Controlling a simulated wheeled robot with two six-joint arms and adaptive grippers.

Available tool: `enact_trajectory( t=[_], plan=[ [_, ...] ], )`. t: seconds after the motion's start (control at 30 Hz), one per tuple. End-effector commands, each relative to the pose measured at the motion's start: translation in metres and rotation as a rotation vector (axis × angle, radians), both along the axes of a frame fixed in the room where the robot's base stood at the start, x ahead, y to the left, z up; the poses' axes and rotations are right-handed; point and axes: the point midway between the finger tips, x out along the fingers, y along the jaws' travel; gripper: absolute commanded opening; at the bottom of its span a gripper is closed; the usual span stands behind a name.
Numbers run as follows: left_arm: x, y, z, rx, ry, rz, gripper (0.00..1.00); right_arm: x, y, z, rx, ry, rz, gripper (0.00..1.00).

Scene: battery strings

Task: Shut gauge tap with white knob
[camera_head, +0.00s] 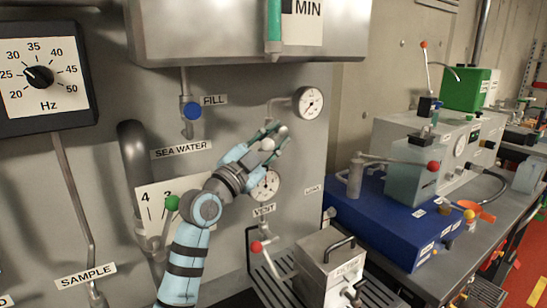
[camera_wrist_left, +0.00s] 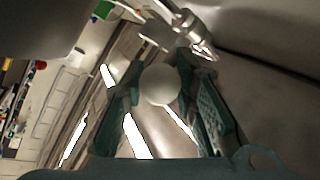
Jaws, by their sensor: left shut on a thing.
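The white knob (camera_head: 267,144) is a small ball in front of the grey panel, between two round gauges. The upper gauge (camera_head: 310,102) is on its right and the lower gauge (camera_head: 268,186) is below it, partly behind my arm. My left gripper (camera_head: 271,137) reaches up to the knob from the lower left and is shut on it. In the left wrist view the white knob (camera_wrist_left: 160,85) sits between the two green fingers (camera_wrist_left: 162,92). The tap body behind the knob is mostly hidden by the fingers in the head view. My right gripper is not in view.
A blue FILL knob (camera_head: 193,110) is at the upper left. A red VENT knob (camera_head: 256,247) and a green knob (camera_head: 172,203) are lower. A metal tank (camera_head: 240,35) overhangs above. A bench with a blue box (camera_head: 385,225) stands at the right.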

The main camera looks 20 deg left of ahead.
Motion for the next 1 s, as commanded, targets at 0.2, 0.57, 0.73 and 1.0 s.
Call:
enact_trajectory(
  t=[0.2, 0.57, 0.73, 1.0],
  plan=[
    [0.000, 0.000, 0.001, -0.025, -0.034, 0.002, 0.00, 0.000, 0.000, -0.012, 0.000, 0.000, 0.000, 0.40],
    [0.000, 0.001, 0.003, -0.027, -0.037, 0.003, 0.00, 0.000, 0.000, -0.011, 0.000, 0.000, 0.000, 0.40],
    [0.000, 0.000, 0.002, -0.027, -0.035, 0.002, 0.31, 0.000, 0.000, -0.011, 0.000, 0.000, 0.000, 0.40],
    [0.000, 0.000, 0.021, -0.026, -0.038, 0.002, 0.31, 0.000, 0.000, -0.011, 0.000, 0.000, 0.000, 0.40]
  ],
)
